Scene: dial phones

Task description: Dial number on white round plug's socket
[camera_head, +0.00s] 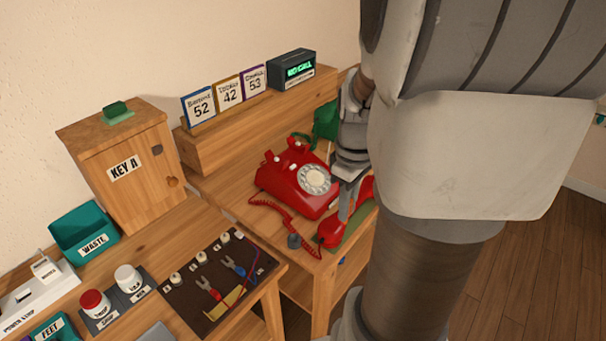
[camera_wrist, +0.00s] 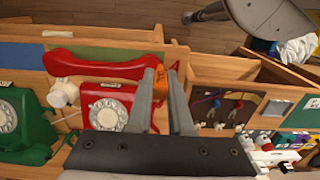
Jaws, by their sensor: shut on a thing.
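The red phone (camera_head: 297,190) stands on the wooden desk, its white rotary dial (camera_head: 314,179) facing outward. Its red handset (camera_head: 331,233) lies off the cradle on the green mat. In the wrist view, the phone (camera_wrist: 88,97), dial (camera_wrist: 108,114) and handset (camera_wrist: 105,62) lie left of my gripper (camera_wrist: 159,75). Its fingers are closed around a small orange thing (camera_wrist: 160,84), whose kind I cannot tell. In the head view my arm partly hides the gripper. A white power strip (camera_head: 35,290) with a white plug (camera_head: 46,268) is at the far left; its sockets are too small to tell.
A green phone (camera_wrist: 22,120) stands beside the red one. Number cards (camera_head: 229,93) show 52, 42 and 53; the display (camera_head: 293,70) reads NO CALL. A tool board (camera_head: 200,290), KEY A box (camera_head: 128,170) and teal WASTE bin (camera_head: 85,228) stand left. A coiled cord crosses the desk.

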